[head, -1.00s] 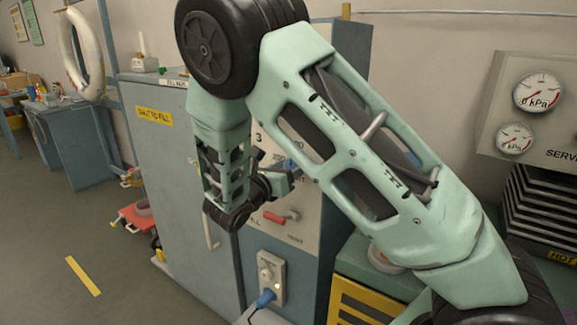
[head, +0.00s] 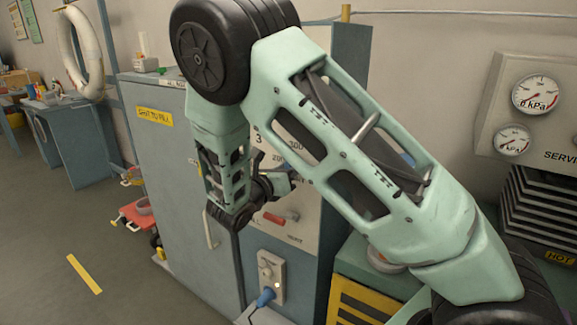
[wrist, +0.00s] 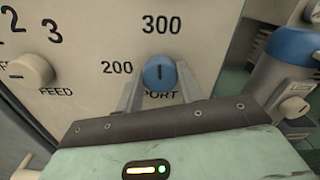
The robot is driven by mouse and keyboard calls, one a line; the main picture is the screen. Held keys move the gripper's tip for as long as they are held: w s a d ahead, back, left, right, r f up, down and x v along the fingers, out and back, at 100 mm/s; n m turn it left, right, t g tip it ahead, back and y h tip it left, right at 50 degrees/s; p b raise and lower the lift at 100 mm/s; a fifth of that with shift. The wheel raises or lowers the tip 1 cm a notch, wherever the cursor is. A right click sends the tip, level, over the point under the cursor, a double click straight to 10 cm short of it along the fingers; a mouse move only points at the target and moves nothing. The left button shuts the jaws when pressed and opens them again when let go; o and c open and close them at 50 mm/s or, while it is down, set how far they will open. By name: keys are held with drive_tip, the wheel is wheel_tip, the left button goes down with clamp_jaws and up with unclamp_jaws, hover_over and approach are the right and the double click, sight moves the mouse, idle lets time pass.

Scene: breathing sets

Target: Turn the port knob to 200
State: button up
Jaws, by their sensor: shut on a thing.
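The port knob (wrist: 160,74) is round and blue, with a dark mark standing upright on its face, toward the 300 label above it. The 200 label is to its left, and the word PORT below it is partly covered. My gripper (wrist: 160,84) is shut on the knob, one finger on each side. In the head view my gripper (head: 280,184) is at the pale panel (head: 296,235), and the knob is hidden there behind my arm and gripper.
A cream FEED knob (wrist: 30,70) is on the same panel, left of the port knob. A red lever (head: 275,218) is below my gripper. A blue and grey fitting (wrist: 290,65) stands to the right in the wrist view. Gauges (head: 536,95) hang on the right.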

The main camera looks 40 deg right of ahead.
drive_tip(key=n+p, duration=0.1)
drive_tip(key=p, duration=0.1)
drive_tip(key=n+p, duration=0.2)
drive_tip(key=p, duration=0.1)
drive_tip(key=shift+r, duration=0.35)
drive_tip(key=n+p, duration=0.5)
drive_tip(key=p, duration=0.1)
drive_tip(key=shift+f+n, duration=0.1)
drive_tip(key=shift+n, duration=0.2)
drive_tip(key=n+p, duration=0.3)
drive_tip(key=n, duration=0.1)
drive_tip(key=shift+f+n+p, duration=0.1)
drive_tip(key=shift+n+p, duration=0.2)
drive_tip(key=shift+p, duration=0.05)
drive_tip(key=shift+a+f+n+p, duration=0.15)
drive_tip(key=shift+n+p, duration=0.85)
drive_tip(key=shift+n, duration=1)
drive_tip(key=shift+f, duration=0.1)
drive_tip(key=o, duration=1)
drive_tip(key=b+v, duration=0.6)
drive_tip(key=v, duration=1.1)
drive_tip(key=shift+a, duration=0.15)
